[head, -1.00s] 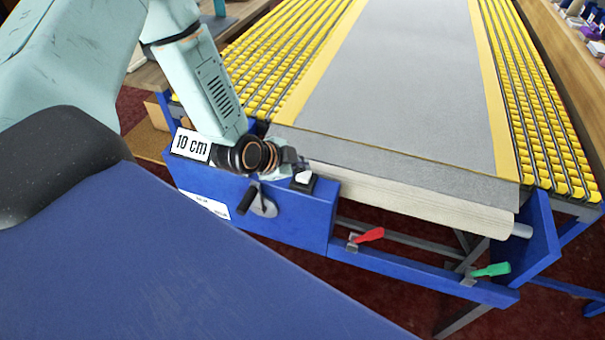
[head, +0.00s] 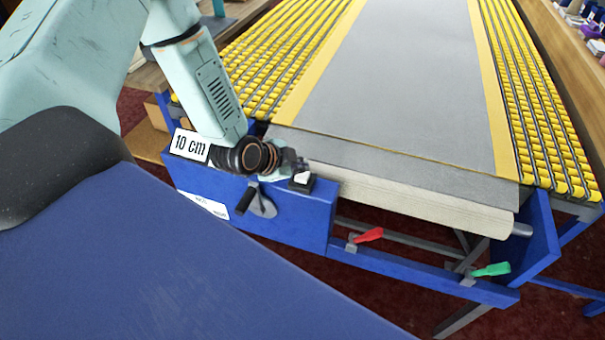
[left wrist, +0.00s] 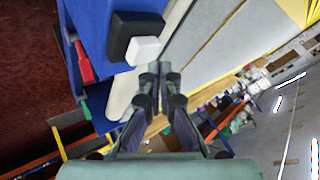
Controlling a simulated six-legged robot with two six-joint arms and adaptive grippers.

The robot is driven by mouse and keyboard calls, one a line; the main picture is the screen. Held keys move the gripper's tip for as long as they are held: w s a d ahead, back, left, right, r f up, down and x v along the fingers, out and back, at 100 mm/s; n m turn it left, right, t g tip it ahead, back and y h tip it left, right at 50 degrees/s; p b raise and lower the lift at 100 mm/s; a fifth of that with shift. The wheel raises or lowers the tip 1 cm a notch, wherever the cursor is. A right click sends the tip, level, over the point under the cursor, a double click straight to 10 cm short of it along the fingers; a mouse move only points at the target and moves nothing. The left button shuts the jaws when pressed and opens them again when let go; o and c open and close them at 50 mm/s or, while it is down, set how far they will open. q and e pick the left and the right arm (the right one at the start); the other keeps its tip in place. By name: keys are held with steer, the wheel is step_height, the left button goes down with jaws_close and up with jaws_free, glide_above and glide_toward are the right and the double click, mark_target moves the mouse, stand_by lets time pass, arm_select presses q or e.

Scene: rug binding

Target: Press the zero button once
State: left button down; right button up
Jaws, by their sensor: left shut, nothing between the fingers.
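The white zero button (head: 302,177) sits in a black housing on top of the blue frame at the front left corner of the machine. In the left wrist view the white button (left wrist: 143,49) and its black block show just beyond and left of my fingertips. My left gripper (head: 296,163) is shut and empty, close above and behind the button in the head view; I cannot tell whether it touches. The closed fingertips show in the left wrist view (left wrist: 160,70). My right gripper is not in view.
A black-handled crank (head: 259,202) is on the blue frame's front below the button. A red lever (head: 368,235) and green lever (head: 491,269) sit on the lower rail. The grey rug (head: 400,80) lies between yellow roller rows, with a pale roll at its front edge.

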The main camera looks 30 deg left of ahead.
arm_select(q)
steer(key=shift+s+a+f, duration=0.1)
steer(key=shift+f, duration=0.2)
steer(key=shift+f, duration=0.1)
stand_by(0.3)
steer(key=shift+f+b, duration=0.5)
steer(key=shift+f, duration=0.05)
stand_by(0.5)
steer(key=shift+r, duration=0.15)
steer(key=shift+r+p, duration=1)
steer(key=shift+p, duration=0.2)
